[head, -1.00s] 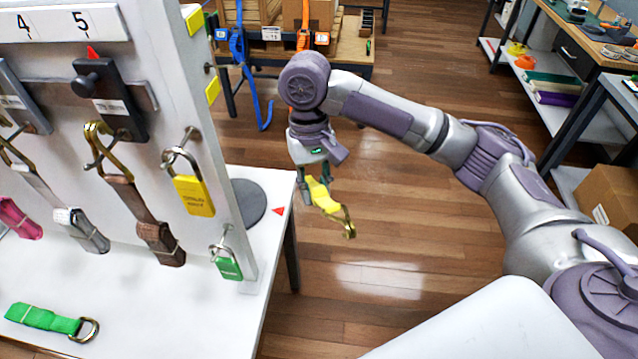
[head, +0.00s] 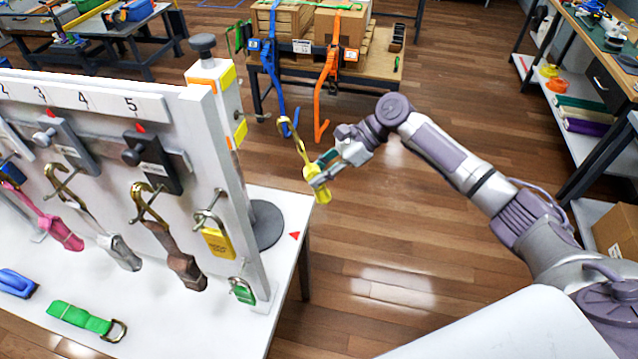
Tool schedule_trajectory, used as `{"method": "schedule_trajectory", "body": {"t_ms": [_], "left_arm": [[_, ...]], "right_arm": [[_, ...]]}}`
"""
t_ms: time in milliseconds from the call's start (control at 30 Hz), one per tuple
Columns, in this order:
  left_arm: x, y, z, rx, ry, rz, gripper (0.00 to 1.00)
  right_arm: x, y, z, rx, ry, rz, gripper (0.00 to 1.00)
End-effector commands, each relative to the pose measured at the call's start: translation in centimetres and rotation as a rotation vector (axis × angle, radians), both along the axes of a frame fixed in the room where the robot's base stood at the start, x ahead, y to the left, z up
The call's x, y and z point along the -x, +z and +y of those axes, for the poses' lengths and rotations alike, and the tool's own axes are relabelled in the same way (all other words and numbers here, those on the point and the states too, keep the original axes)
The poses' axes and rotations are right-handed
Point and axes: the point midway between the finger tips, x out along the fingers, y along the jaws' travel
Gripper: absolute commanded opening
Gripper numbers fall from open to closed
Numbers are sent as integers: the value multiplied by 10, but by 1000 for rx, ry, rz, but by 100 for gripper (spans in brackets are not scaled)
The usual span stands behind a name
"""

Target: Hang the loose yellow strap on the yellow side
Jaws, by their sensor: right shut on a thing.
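My right gripper (head: 316,174) is shut on the yellow strap (head: 323,192) and holds it in the air, to the right of the white strap wall (head: 238,200). The strap's brass hook (head: 292,132) points up and left from the gripper. The short yellow webbing end hangs below the fingers. Yellow patches (head: 240,133) mark the right end face of the wall, with another yellow patch (head: 228,77) higher up. The hook is apart from the wall. My left gripper is not in view.
Several straps, such as a brown strap (head: 180,265), hang on the wall's front. A yellow padlock (head: 217,243) and a green padlock (head: 242,291) hang near its right edge. A loose green strap (head: 78,317) lies on the white table (head: 190,330).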

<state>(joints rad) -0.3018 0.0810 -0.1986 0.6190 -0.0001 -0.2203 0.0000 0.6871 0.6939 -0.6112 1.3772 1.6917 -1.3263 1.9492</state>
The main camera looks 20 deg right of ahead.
Motion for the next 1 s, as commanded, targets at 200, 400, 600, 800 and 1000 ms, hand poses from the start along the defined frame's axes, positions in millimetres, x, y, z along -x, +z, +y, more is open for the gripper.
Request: {"method": "schedule_trajectory", "body": {"t_ms": [200,400,600,800,1000], "left_arm": [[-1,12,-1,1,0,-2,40],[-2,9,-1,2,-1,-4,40],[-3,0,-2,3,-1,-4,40],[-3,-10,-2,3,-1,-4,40],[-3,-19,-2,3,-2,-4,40]], "right_arm": [[-18,12,-18,-55,-185,-13,0],[-23,12,-18,-65,-216,-17,0],[-29,10,-9,-63,-214,-19,0],[-36,8,1,-63,-212,-19,0],[-42,7,11,-62,-212,-19,0]]}}
